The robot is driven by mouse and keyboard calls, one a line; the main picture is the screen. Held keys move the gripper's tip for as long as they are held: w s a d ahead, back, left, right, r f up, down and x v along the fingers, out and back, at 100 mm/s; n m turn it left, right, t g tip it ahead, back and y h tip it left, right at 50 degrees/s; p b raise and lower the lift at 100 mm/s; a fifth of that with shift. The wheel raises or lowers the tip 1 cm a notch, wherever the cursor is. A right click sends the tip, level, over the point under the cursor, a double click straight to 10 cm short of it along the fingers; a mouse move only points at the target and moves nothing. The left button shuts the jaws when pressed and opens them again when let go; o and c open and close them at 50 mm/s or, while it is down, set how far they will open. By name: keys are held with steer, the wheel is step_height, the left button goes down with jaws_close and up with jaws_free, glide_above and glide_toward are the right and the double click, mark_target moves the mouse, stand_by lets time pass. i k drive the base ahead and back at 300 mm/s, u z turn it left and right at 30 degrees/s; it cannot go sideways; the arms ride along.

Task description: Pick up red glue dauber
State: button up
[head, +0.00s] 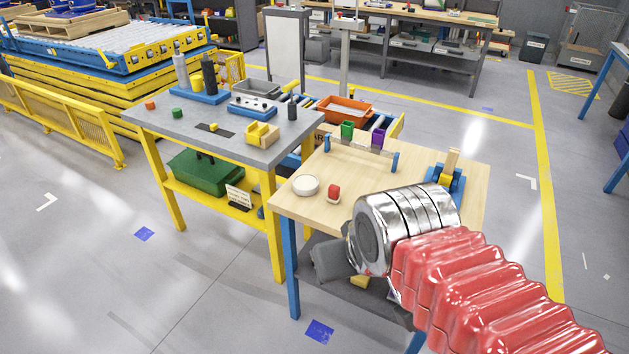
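A small red rounded piece on a pale base, which looks like the red glue dauber (333,191), sits upright on the wooden-topped table (290,208), near its front edge. A round white dish (306,185) stands just left of it. My arm comes in from the lower right, with a red ribbed sleeve and a silver wrist.
A grey-topped table (185,133) with several small parts adjoins at left. Floor at lower left is clear.

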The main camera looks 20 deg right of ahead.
mark_target(333, 191)
steer(key=u, duration=0.25)
steer(key=i, duration=1.2)
